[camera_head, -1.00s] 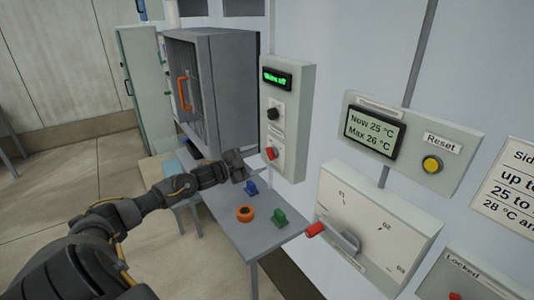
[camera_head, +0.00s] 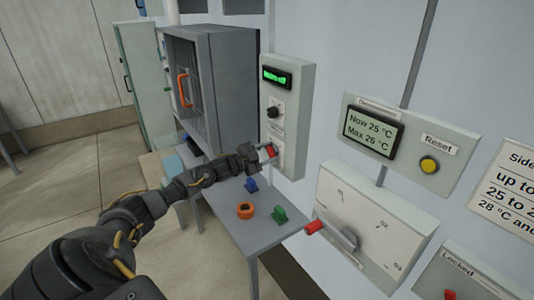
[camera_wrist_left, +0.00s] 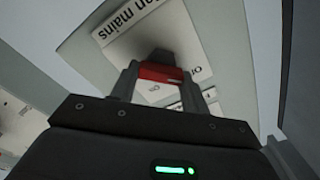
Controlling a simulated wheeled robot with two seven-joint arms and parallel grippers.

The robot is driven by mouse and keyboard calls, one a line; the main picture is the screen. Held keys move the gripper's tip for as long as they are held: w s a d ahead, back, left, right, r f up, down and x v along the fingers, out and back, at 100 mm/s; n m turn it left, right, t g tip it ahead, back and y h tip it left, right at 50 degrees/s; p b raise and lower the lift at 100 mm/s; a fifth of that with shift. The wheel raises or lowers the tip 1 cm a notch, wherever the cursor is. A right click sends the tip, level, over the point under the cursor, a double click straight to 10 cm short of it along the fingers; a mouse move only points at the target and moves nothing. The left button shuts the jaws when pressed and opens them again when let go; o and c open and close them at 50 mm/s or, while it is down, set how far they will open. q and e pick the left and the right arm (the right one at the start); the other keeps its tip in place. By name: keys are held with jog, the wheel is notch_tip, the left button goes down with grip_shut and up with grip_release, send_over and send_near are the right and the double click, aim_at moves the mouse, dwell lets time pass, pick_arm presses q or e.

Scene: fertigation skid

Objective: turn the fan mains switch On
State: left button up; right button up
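The red fan mains switch lever (camera_head: 271,151) is on the lower part of a tall grey wall panel (camera_head: 296,130). The lever also shows in the left wrist view (camera_wrist_left: 160,73), by the "fan mains" label (camera_wrist_left: 128,22). My left gripper (camera_head: 265,152) is at the lever. In the left wrist view its fingers stand apart, one on each side of the lever. Whether they touch it is not clear. The panel's green display (camera_head: 277,77) is lit, its text blurred but seemingly ending in "off". My right gripper is not in view.
A black knob (camera_head: 273,112) sits above the lever. A small table (camera_head: 235,228) below carries a blue piece (camera_head: 251,185), an orange ring (camera_head: 245,210) and a green piece (camera_head: 279,214). A rotary switch box (camera_head: 371,225) with a red handle is to the right.

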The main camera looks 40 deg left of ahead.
pick_arm(q)
jog(key=shift+a, duration=0.15)
jog(key=c, duration=0.4)
jog(key=shift+o, duration=0.2)
jog(key=shift+f+m+b, duration=0.25)
jog(key=shift+m+b, duration=0.75)
jog(key=shift+b, duration=0.2)
jog(key=m+b, duration=1)
jog(key=b, duration=0.1)
jog(key=shift+d+f+m, duration=0.2)
jog(key=shift+f+m, duration=0.1)
jog(key=shift+m, duration=0.1)
jog(key=m+b, duration=0.4)
jog(key=m, duration=0.1)
jog(key=shift+b, duration=0.3)
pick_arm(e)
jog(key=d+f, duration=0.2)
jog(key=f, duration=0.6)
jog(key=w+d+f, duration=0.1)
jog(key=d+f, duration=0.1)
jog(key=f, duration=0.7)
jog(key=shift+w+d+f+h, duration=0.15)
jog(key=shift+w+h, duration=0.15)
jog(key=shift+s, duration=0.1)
pick_arm(q)
jog(key=o, duration=1)
jog(key=shift+r, duration=0.1)
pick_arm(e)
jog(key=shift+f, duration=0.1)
